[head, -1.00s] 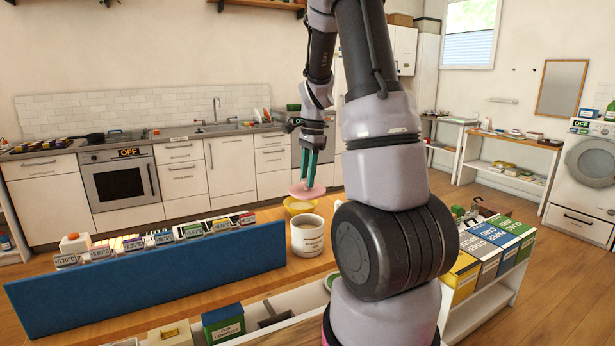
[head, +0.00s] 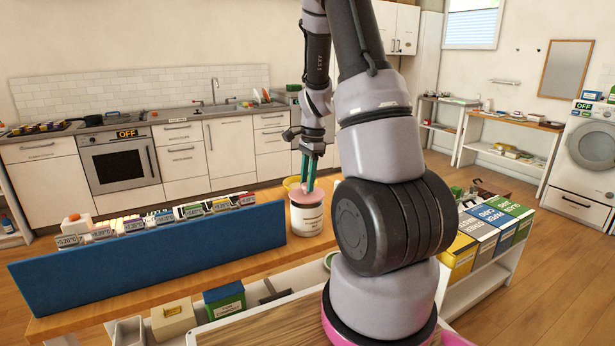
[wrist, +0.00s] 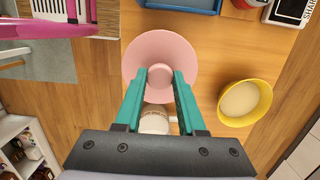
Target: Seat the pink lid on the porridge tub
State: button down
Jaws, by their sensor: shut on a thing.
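The pink lid (head: 306,198) is a round disc with a central knob; it also shows in the wrist view (wrist: 152,46). My gripper (head: 308,187) is shut on the lid's knob, with its green fingers (wrist: 160,75) on either side of it. The white porridge tub (head: 307,222) stands on the wooden counter, under the lid in the head view. In the wrist view only part of the tub (wrist: 155,123) shows, between the fingers below the lid's edge. The lid hides the tub's opening. I cannot tell whether lid and rim touch.
A yellow bowl (wrist: 245,103) with pale contents is beside the lid and tub, behind them in the head view. A long blue panel (head: 150,258) stands along the counter on the left, with several labelled items behind it. Boxes (head: 487,235) stand on a shelf at right.

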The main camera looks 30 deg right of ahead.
jog(key=shift+f, duration=1.1)
dwell(0.7)
jog(key=c, duration=0.8)
grip_release()
jog(key=o, duration=0.5)
jog(key=shift+o, duration=0.2)
jog(key=shift+r, duration=0.1)
jog(key=shift+d+r, duration=0.15)
jog(key=shift+r, duration=1.15)
jog(key=shift+d+r, duration=0.2)
jog(key=shift+r, duration=1.15)
jog(key=shift+d+r, duration=0.15)
jog(key=shift+r, duration=1.15)
